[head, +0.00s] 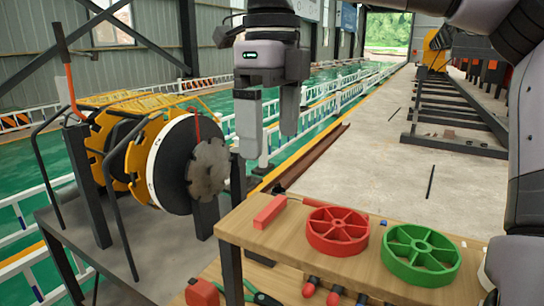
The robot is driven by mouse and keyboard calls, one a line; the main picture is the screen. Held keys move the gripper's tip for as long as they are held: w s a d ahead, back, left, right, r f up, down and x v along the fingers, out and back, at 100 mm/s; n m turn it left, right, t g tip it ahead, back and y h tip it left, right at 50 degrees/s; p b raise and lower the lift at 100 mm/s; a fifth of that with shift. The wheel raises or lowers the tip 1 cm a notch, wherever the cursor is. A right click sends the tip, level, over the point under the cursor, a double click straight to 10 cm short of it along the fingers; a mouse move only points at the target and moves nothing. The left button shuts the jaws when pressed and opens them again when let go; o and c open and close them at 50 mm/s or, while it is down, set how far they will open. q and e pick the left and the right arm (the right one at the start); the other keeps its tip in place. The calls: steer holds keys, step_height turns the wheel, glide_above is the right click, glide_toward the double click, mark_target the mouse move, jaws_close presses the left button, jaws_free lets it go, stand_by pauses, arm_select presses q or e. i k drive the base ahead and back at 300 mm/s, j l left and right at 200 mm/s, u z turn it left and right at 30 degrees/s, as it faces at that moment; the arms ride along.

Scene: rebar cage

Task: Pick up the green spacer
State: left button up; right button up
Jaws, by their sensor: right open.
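The green spacer (420,245), a spoked wheel-like ring, lies flat on the wooden tabletop (285,235) near its right end. A similar red spacer (337,228) lies just to its left, with a small gap between them. My right gripper (269,142) hangs in the upper middle of the head view, fingers pointing down, open and empty. It is up and to the left of the green spacer, well apart from it. My left gripper is not in view.
A red block (270,211) lies at the table's left end. Below are a shelf with red-tipped tools (310,287) and green-handled pliers (262,298). A reel machine with yellow plates (146,165) stands at left. Concrete floor (385,165) behind the table is mostly clear.

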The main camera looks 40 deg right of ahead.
mark_target(415, 240)
steer(key=k+j, duration=0.55)
steer(key=j, duration=0.15)
steer(key=k+j, duration=0.6)
steer(key=j, duration=0.15)
